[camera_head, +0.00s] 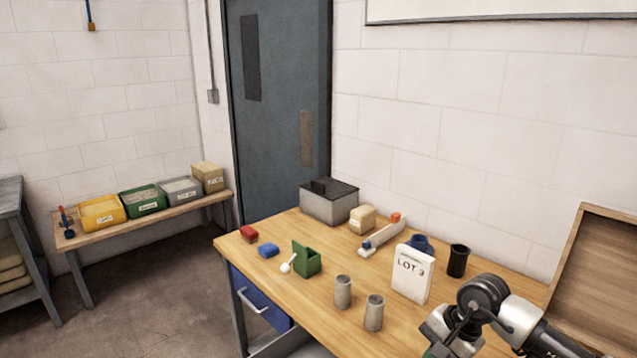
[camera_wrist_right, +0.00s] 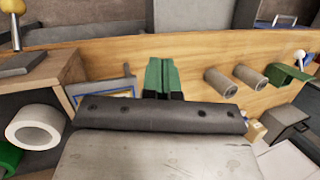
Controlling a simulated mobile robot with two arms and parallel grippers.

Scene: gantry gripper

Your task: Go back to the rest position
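My right gripper (camera_head: 430,350) comes in at the lower right of the head view, over the near right part of the wooden table (camera_head: 330,325). In the right wrist view its green fingertips (camera_wrist_right: 160,73) lie side by side and look shut, with nothing visible between them. The same view shows two grey cylinders (camera_wrist_right: 220,82) to the right of the fingertips. In the head view these cylinders (camera_head: 343,292) stand upright left of the gripper. My left gripper is in neither view.
A white "LOT 3" card (camera_head: 412,273) stands close behind the right gripper, near a black cup (camera_head: 458,260) and a blue cup (camera_head: 421,244). A green box (camera_head: 307,259) stands farther left. A wooden board (camera_head: 600,270) rises at the right.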

